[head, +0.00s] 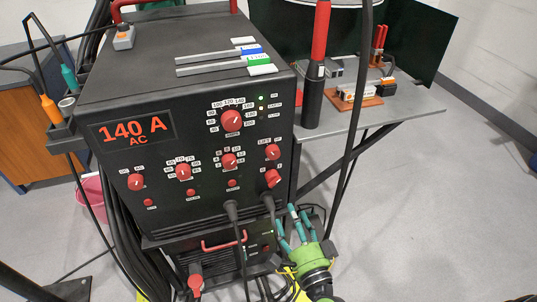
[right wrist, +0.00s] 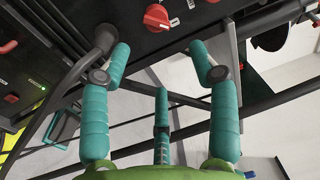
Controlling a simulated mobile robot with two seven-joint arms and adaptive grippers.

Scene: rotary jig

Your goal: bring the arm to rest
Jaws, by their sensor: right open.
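My right gripper (head: 294,222) is green with teal fingers and stands low in front of the welding machine (head: 180,120), at the lower right of its front panel. Its fingers are spread and hold nothing. In the right wrist view the gripper (right wrist: 162,65) shows spread teal fingers, with a red knob (right wrist: 156,17) beyond their tips. One fingertip appears close to a dark cable plug (right wrist: 104,38); I cannot tell whether they touch. The machine's display (head: 132,130) reads 140 A AC. My left gripper is not in view.
Cables hang from plugs (head: 232,207) below the panel. A grey bench (head: 400,108) at the right holds a red-handled black cylinder (head: 314,90) and small fixtures. A thick black cable (head: 358,110) hangs before it. Grey floor (head: 420,200) at the right is clear.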

